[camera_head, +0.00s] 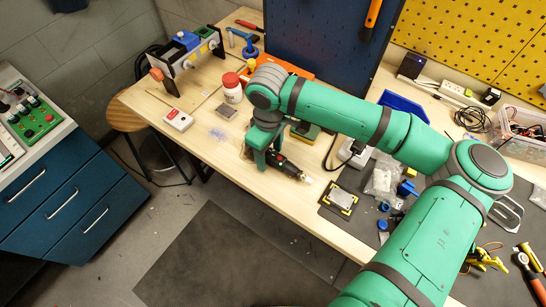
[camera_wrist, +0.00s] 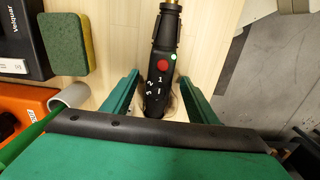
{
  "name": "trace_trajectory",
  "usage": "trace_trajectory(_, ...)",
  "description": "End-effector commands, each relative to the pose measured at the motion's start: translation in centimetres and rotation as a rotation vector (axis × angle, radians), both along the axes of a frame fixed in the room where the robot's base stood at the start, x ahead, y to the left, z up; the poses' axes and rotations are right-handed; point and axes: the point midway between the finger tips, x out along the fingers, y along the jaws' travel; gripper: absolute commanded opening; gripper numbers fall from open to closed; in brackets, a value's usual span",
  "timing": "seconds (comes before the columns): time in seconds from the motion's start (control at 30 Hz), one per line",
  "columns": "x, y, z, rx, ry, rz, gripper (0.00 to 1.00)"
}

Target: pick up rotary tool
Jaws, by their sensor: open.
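The rotary tool (camera_head: 291,168) is a dark, slim tool lying on the wooden bench near its front edge, with a light tip pointing right. In the wrist view the black rotary tool (camera_wrist: 163,62) shows a red button and white numbers on its body. My gripper (camera_wrist: 156,82) is open, with one green finger on each side of the tool's lower body. I cannot tell whether the fingers touch it. In the head view my gripper (camera_head: 264,157) is over the tool's left part and hides some of it.
A green and yellow sponge (camera_wrist: 67,43) lies left of the tool, beside a black box (camera_wrist: 25,38) and an orange object (camera_wrist: 25,108). A white bottle with red lid (camera_head: 232,88) stands left of my arm. The bench edge drops to the floor close by.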

Motion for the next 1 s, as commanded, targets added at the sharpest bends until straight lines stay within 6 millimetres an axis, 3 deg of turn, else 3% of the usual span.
trace_trajectory(0.23,0.0,-0.1,-0.1,0.0,0.0,-0.002,0.53)
trace_trajectory(0.4,0.0,-0.1,-0.1,0.0,0.0,-0.002,0.12)
trace_trajectory(0.43,0.0,-0.1,-0.1,0.0,0.0,-0.002,0.09)
trace_trajectory(0.77,0.0,-0.1,0.1,0.0,-0.001,-0.001,0.09)
trace_trajectory(1.0,0.1,-0.1,2.1,0.001,-0.002,-0.002,0.09)
